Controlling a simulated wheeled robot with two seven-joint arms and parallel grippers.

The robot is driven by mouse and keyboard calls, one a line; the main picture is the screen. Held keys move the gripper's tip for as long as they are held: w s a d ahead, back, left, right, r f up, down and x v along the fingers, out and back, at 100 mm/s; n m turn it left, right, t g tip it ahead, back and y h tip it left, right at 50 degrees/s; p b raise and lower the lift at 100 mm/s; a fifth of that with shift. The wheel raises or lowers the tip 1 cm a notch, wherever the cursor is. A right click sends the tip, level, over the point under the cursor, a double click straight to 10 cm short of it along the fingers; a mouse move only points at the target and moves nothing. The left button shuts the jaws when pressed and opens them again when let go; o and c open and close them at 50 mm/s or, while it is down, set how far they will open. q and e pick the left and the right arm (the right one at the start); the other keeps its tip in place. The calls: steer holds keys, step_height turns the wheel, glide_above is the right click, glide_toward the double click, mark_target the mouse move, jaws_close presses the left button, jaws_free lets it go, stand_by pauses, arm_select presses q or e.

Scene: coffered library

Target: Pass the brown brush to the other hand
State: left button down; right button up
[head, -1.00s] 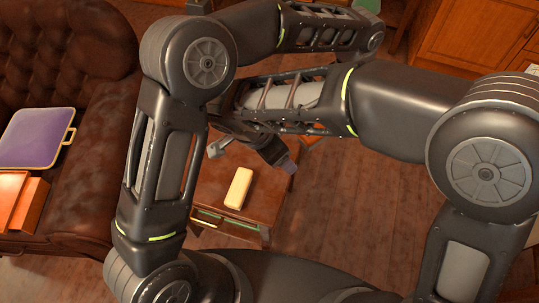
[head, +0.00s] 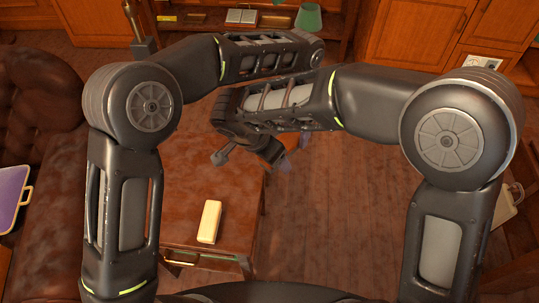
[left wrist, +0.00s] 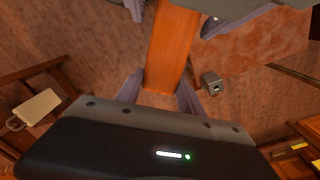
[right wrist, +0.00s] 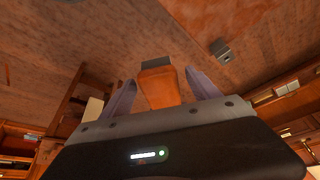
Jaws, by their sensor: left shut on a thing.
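The brown brush (left wrist: 168,50) runs straight out from between the fingers of my left gripper (left wrist: 159,92), which is shut on it in the left wrist view. The fingers of my right gripper (right wrist: 160,84) stand on both sides of the brush in the right wrist view, with gaps between them and its orange-brown body (right wrist: 158,88). They look open around it. A dark grey end of the brush shows beyond them. The brush is mostly hidden there, and I cannot make out the right fingers.
A low wooden table (head: 185,190) carries a pale yellow block (head: 209,222) below and left of the grippers. A brown sofa (head: 60,180) is at the left, with a purple case (head: 12,197). Shelving with a green lamp (head: 308,17) stands at the back. The floor to the right is open.

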steer(key=c, duration=1.3)
arm_select(q)
steer(key=c, duration=0.7)
jaws_free()
arm_select(e)
steer(key=shift+c, duration=0.8)
arm_select(q)
steer(key=shift+o, duration=0.2)
step_height(320, 180, up, 8)
steer(key=shift+f, duration=0.25)
